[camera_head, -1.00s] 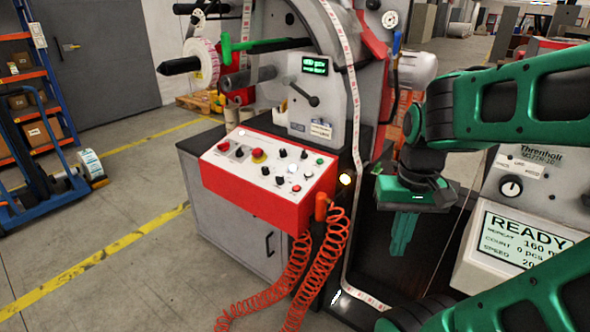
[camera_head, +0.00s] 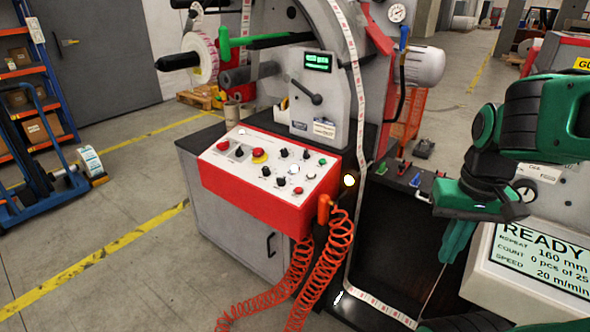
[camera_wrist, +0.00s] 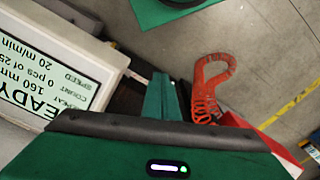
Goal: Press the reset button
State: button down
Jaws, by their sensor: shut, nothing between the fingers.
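The red and white control panel (camera_head: 255,205) stands left of centre in the head view. The labels are too small to read, so I cannot tell which is the reset button. My gripper (camera_head: 458,242) is shut and empty, pointing down well to the right of the panel. Its fingers also show in the wrist view (camera_wrist: 160,96), where only an edge of the panel shows (camera_wrist: 265,145).
Orange coiled hoses (camera_head: 325,265) hang at the panel's front right corner, beside a lit round lamp (camera_head: 349,180). A printed label web (camera_head: 361,100) runs down behind them. The display unit (camera_head: 530,260) reading READY stands right of my gripper. Floor left of the cabinet is open.

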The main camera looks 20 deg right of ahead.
jog(key=w+d+r+n+t+h, duration=0.15)
jog(key=w+n, duration=0.35)
jog(key=w, duration=0.8)
notch_tip(320, 180, up, 2)
jog(key=n+t+y, duration=0.3)
jog(key=n+t, duration=0.6)
jog(key=n, duration=0.6)
send_over(294, 168)
jog(key=s+a, duration=0.3)
jog(key=shift+d+r, duration=0.15)
jog(key=shift+d, duration=0.1)
jog(key=shift+w+d+f, duration=0.25)
jog(key=shift+d+f, duration=0.1)
jog(key=shift+f, duration=1.05)
jog(key=shift+w+d+f, duration=0.2)
jog(key=shift+d+f, duration=0.1)
jog(key=shift+f, duration=1.15)
jog(key=shift+w+d+f, duration=0.25)
jog(key=shift+d+f, duration=0.1)
jog(key=shift+f, duration=1.05)
jog(key=shift+f, duration=0.2)
jog(key=shift+d+f, duration=0.1)
jog(key=shift+f, duration=0.05)
